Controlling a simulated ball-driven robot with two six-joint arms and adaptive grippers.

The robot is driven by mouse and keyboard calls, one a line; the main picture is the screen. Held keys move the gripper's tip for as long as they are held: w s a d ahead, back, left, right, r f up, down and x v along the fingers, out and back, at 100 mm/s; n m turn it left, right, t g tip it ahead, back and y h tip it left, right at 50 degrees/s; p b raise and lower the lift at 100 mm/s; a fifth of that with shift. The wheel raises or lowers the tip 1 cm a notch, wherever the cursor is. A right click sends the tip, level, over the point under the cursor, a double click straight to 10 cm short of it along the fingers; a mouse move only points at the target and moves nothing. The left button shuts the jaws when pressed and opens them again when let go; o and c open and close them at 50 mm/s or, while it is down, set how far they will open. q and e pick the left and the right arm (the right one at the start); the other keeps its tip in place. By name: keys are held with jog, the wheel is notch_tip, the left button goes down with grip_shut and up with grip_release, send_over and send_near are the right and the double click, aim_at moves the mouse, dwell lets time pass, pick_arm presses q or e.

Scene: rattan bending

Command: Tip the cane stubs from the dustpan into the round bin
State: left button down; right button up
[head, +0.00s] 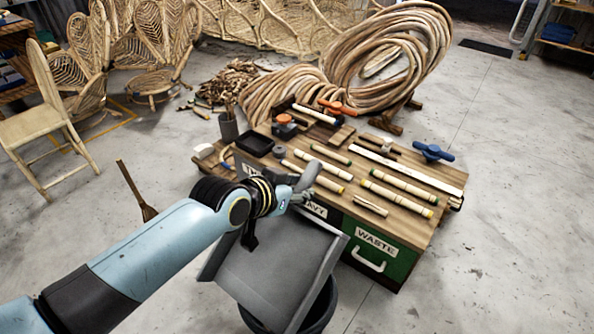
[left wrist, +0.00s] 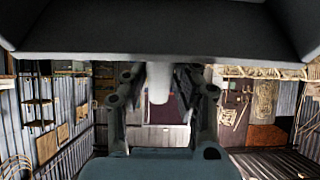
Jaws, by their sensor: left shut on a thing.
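The grey dustpan (head: 272,268) is in the lower middle of the head view, in front of the workbench and tilted, with its wide end towards the bottom. My left gripper (head: 298,190) is shut on its handle. In the left wrist view the fingers stand either side of the pale handle (left wrist: 159,84), and the pan (left wrist: 160,28) fills the top. The dark round bin (head: 322,312) is under the pan, which hides most of it. I make out no cane stubs on the pan's visible surface, and the bin's inside is hidden. My right gripper is not in view.
The wooden workbench (head: 440,232) holds several cane pieces, clamps and tools. A small broom (head: 145,208) stands at left. Rattan coils (head: 385,55) and chairs are behind. Floor at right is clear.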

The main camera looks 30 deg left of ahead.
aim_at(295, 225)
pick_arm(q)
notch_tip(295, 225, up, 5)
jog(key=g+p, duration=0.3)
jog(key=p, duration=0.3)
jog(key=g+p, duration=0.2)
jog(key=p, duration=0.5)
jog(key=shift+w+r+g+y, duration=0.2)
jog(key=shift+g+y, duration=0.1)
jog(key=shift+g, duration=0.1)
jog(key=shift+s+g+p, duration=0.1)
jog(key=shift+g+p, duration=0.3)
jog(key=shift+p, duration=0.1)
jog(key=shift+s+f, duration=0.1)
jog(key=shift+f, duration=0.05)
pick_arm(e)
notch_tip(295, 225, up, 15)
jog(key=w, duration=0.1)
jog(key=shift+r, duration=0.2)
pick_arm(q)
jog(key=shift+f, duration=0.1)
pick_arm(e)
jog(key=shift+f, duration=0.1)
